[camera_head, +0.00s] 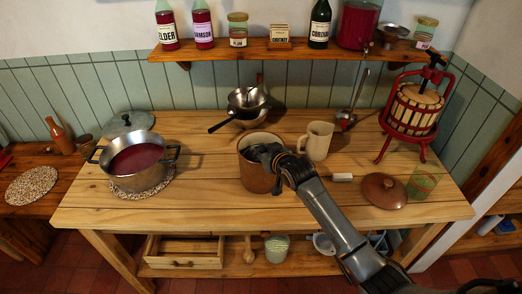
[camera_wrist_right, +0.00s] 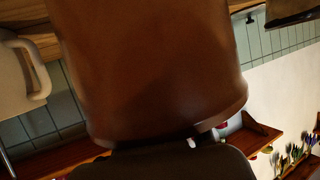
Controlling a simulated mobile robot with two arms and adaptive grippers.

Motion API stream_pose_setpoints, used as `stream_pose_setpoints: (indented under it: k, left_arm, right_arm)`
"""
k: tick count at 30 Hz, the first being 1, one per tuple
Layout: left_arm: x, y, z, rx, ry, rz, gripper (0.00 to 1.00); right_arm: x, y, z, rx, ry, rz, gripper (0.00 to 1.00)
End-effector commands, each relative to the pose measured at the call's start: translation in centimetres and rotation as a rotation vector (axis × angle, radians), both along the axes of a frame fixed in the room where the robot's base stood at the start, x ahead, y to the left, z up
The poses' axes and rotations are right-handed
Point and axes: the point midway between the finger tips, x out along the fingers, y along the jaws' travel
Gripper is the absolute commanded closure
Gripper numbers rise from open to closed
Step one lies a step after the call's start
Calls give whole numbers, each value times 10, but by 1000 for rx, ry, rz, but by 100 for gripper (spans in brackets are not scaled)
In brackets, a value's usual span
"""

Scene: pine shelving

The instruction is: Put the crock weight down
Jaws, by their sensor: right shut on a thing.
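The brown crock (camera_head: 257,177) stands on the pine table, left of the tan mug, with its pale rim partly covered by my right gripper. My right gripper (camera_head: 265,155) is at the crock's mouth, its arm coming in from the lower right. It is shut, apparently on the crock weight, but the weight itself is hidden by the fingers and the crock. The right wrist view shows the crock's brown outer wall (camera_wrist_right: 155,65) very close, with the dark gripper (camera_wrist_right: 160,150) at its rim. My left gripper is out of view.
A tan mug (camera_head: 316,141), a small white block (camera_head: 342,177) and a brown lid (camera_head: 384,190) lie to the right. A red press (camera_head: 412,112) stands behind the lid. A pot of red liquid (camera_head: 136,170) is at left. Bare table (camera_head: 210,175) lies between pot and crock.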

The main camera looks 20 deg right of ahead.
Motion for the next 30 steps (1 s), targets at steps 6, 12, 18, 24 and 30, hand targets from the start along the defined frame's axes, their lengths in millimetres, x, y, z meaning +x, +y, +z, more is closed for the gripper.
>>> stream_pose_setpoints:
  k: [6,12,18,24,30]
  left_arm:
    - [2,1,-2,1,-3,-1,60]
    - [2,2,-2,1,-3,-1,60]
    - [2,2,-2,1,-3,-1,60]
    - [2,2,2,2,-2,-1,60]
    - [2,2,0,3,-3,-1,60]
  right_arm:
    - [-3,0,-15,-5,20,1,100]
    - [-5,1,-20,-8,31,2,50]
    - [-5,1,-20,-7,32,3,50]
    - [-5,1,-8,-8,29,4,50]
    - [-27,-3,4,-7,25,2,50]
